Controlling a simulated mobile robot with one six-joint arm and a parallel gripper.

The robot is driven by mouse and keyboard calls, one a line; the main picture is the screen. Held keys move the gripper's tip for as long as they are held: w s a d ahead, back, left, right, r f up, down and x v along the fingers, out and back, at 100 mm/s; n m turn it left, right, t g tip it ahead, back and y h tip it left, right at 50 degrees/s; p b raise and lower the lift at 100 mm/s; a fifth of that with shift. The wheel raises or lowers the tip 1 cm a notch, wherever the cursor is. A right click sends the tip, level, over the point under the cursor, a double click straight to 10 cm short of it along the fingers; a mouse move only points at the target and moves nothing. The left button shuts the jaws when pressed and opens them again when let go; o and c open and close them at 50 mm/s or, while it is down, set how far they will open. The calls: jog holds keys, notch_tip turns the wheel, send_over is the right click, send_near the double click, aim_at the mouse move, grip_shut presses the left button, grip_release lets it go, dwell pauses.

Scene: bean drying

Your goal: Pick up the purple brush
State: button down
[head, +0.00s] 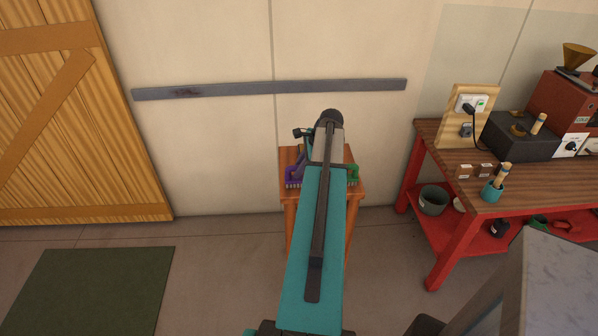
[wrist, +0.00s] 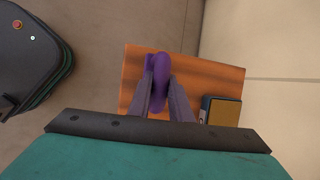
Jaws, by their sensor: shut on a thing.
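The purple brush (head: 294,175) is at the left side of a small wooden stand (head: 287,190), with pale bristles pointing down in the head view. In the wrist view the purple brush (wrist: 158,66) sits between the fingers of my gripper (wrist: 160,92). My gripper is shut on it, over the stand's orange-brown top (wrist: 205,75). My arm hides much of the stand in the head view. I cannot tell whether the bristles touch the top.
A dark box with a tan top (wrist: 221,111) is near the fingers in the wrist view. A red-framed workbench (head: 440,142) with tools and a machine stands at right. A green mat (head: 95,290) lies at left.

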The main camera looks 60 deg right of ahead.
notch_tip(320, 180, up, 2)
jog(key=shift+b, duration=0.35)
jog(key=s+r+b, duration=0.2)
jog(key=s+b, duration=0.1)
jog(key=s, duration=1.3)
jog(key=shift+d+r+b, duration=0.25)
jog(key=shift+d+b, duration=0.1)
jog(key=shift+d, duration=0.05)
